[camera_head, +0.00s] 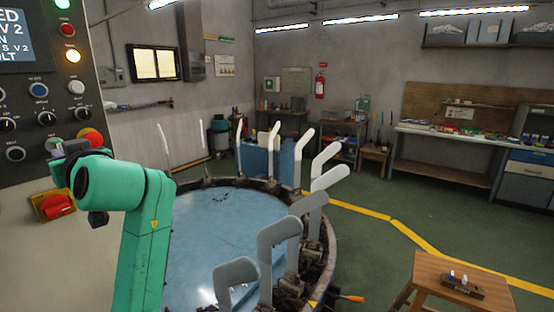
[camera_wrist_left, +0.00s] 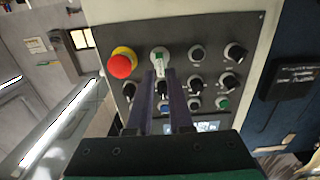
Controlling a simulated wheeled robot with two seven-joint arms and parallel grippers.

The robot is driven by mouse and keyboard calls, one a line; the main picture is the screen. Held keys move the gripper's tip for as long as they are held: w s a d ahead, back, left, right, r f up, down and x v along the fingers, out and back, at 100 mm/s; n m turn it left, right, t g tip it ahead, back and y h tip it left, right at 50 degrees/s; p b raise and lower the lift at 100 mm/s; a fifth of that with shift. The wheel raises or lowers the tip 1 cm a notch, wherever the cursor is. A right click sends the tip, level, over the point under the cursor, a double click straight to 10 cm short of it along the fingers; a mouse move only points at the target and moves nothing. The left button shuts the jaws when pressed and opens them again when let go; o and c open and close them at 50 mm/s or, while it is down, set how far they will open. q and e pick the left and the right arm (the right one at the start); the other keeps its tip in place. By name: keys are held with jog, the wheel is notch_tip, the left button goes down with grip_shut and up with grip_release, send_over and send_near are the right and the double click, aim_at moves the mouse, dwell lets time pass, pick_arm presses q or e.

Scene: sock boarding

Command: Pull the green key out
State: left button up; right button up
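The green key (camera_wrist_left: 159,57) sits in a pale round switch on the dark control panel, next to the red emergency stop button (camera_wrist_left: 121,65) with its yellow collar. In the head view that button (camera_head: 91,137) is partly behind my left gripper (camera_head: 66,149). In the left wrist view my left gripper (camera_wrist_left: 161,72) has its two dark fingers apart with a gap between them. Their tips point at the panel just short of the key in the picture. I cannot tell whether they touch it. My right gripper is not in view.
Several knobs and buttons crowd the panel around the key, including a black knob (camera_wrist_left: 195,82) and a green button (camera_wrist_left: 222,103). A red rotary switch (camera_head: 56,206) sits below. A round blue table (camera_head: 215,235) with upright grey sock forms (camera_head: 278,238) stands to the right.

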aim_at(61, 149)
pick_arm(q)
jog(key=shift+d, duration=0.1)
jog(key=shift+w+a, duration=0.2)
jog(key=shift+a, duration=0.15)
jog(key=shift+p+x, duration=0.35)
jog(key=shift+x, duration=1.65)
jog(key=shift+s+d, duration=0.1)
jog(key=shift+d, duration=0.05)
dwell(0.3)
grip_shut()
